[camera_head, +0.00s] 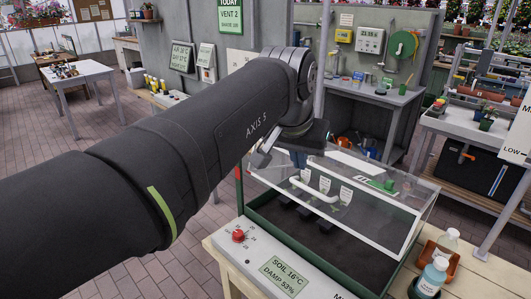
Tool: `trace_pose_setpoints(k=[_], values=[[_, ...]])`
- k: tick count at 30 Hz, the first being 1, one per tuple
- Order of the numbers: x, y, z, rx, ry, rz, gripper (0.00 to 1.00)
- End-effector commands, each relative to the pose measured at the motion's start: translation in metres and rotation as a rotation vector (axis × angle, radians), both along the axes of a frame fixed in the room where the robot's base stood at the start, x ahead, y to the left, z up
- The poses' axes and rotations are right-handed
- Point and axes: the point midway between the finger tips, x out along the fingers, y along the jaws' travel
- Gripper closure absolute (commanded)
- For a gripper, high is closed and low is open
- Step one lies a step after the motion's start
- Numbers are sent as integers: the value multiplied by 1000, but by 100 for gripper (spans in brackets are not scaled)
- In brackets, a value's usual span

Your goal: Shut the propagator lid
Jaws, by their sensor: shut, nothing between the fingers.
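The propagator is a green tray (251,222) of dark soil on the bench. Its clear lid (385,212) has a pale edge and a white handle (316,192). The lid's near edge stands raised above the tray rim, so the lid is tilted open. My gripper (299,158) is shut and empty, at the upper left part of the lid, behind the handle in the picture. I cannot tell whether it touches the lid. My arm covers much of the left side, and the fingertips are partly hidden.
A control panel (285,275) with a red knob (238,236) fronts the tray. White labels and a green item (382,185) show behind or through the lid. A grey workbench (375,94) stands behind.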

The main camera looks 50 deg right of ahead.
Motion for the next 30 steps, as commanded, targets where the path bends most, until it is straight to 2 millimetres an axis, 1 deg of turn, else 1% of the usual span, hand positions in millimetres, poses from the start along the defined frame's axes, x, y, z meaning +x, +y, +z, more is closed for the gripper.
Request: trace_pose_setpoints(k=[1,2,3,5,6,9,12,15,17,20,23,30], values=[[-19,-26,7,4,1,-56,100],[-30,-39,12,4,0,-86,100],[-46,-56,17,7,1,-124,100],[-69,-78,24,8,0,-176,100],[-84,-91,28,10,-1,-209,100],[-117,-115,35,12,-1,-274,100],[-139,-129,40,11,-2,-315,100],[-150,-136,41,13,-2,-334,100],[-152,-138,39,14,-2,-337,100],[-152,-142,30,14,-2,-337,100],[-152,-149,14,16,-2,-337,100],[-152,-171,-34,16,-2,-336,100]])
